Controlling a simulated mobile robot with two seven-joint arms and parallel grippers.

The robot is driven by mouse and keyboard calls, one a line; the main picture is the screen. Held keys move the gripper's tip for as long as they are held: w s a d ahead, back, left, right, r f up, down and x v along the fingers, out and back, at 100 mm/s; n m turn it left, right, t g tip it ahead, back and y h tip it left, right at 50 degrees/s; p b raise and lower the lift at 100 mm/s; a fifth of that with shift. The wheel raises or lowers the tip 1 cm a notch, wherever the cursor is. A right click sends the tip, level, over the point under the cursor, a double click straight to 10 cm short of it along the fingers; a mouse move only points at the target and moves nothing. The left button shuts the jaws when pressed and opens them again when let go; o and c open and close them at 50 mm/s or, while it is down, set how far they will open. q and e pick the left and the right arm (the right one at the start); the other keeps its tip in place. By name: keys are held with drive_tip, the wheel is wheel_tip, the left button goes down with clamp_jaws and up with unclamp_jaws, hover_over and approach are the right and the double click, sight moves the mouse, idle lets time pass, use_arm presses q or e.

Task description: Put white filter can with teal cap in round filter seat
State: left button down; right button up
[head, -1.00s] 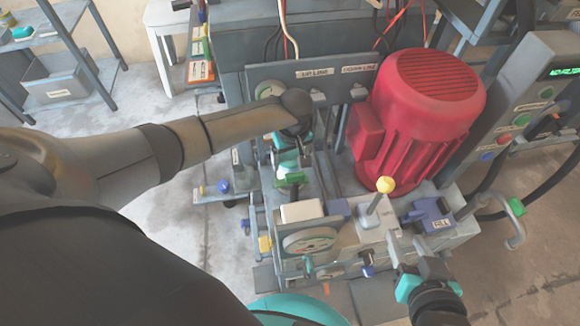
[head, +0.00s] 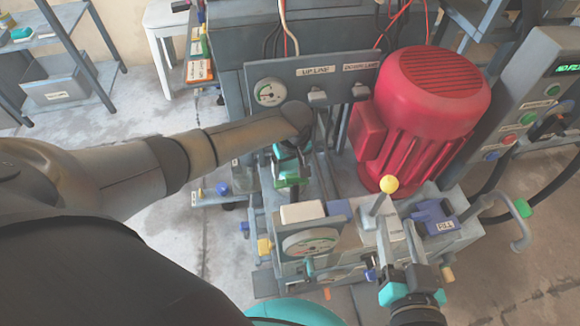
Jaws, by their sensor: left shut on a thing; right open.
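My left gripper (head: 290,165) points down at the middle left of the press, in front of the panel with line labels. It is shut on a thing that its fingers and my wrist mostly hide. I take this to be the white filter can, but its white body and teal cap cannot be made out clearly. The round filter seat cannot be made out; the area under the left gripper is covered. My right gripper (head: 404,275), with teal parts, is open and empty at the press's front right, close to the yellow-knobbed lever (head: 389,185).
A large red motor (head: 430,100) stands right of the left gripper. A gauge (head: 310,241) and a white block (head: 302,212) are at the press's front. A blue labelled part (head: 434,213) and a bent grey pipe (head: 519,235) lie to the right.

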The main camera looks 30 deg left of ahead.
use_arm(q)
drive_tip(key=shift+f, duration=0.1)
unclamp_jaws()
